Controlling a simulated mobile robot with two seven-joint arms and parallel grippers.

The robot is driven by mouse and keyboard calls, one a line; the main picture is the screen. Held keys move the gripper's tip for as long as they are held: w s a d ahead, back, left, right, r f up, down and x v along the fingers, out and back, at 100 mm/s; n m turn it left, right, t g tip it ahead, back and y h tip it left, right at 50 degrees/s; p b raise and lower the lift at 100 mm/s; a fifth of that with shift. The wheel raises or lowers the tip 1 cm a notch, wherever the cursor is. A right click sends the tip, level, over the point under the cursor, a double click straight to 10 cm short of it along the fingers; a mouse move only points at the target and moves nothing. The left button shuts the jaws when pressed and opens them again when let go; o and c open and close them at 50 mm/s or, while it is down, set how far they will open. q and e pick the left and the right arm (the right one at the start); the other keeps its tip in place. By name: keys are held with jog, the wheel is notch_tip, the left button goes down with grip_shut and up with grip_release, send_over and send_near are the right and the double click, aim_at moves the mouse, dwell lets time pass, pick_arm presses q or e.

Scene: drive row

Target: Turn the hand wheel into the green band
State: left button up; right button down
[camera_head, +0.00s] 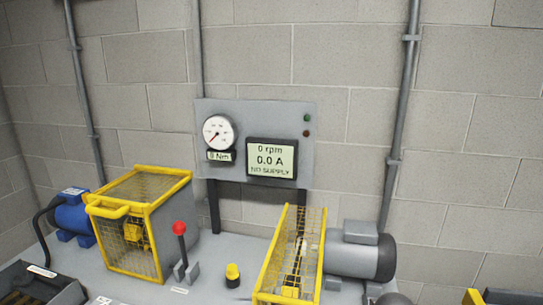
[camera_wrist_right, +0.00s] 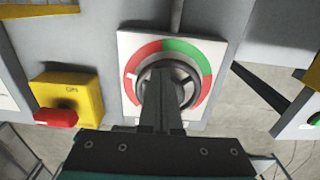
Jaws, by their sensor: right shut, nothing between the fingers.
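The hand wheel (camera_wrist_right: 186,84) is a dark round wheel on a white plate (camera_wrist_right: 127,43) in the right wrist view. A coloured ring surrounds it. The green band (camera_wrist_right: 188,52) spans the top and upper right, with red on the left and lower right. A white mark shows at the wheel's left, by the red part. My right gripper (camera_wrist_right: 161,78) is shut and empty, its fingers in front of the wheel and hiding its middle. I cannot tell whether they touch it. My left gripper is in neither view.
A yellow switch box (camera_wrist_right: 83,88) marked ON, with a red handle (camera_wrist_right: 56,117), is left of the wheel. In the head view, a gauge panel (camera_head: 224,110) has a display (camera_head: 272,158) reading 0 rpm, 0.0 A, NO SUPPLY. Yellow guards (camera_head: 145,185) and a red-knobbed lever (camera_head: 180,229) stand below.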

jog(key=shift+s+d+f+p, duration=0.1)
jog(key=shift+s+f+p, duration=0.2)
jog(key=shift+p, duration=0.1)
dwell(0.8)
jog(key=shift+d+r, duration=0.1)
jog(key=shift+s+d+p, duration=0.15)
jog(key=shift+d+p, duration=0.7)
jog(key=shift+p, duration=0.5)
jog(key=shift+s+d+p, duration=0.15)
jog(key=shift+d+p, duration=0.1)
jog(key=shift+p, duration=0.1)
jog(key=shift+s+d, duration=0.1)
jog(key=shift+d, duration=0.1)
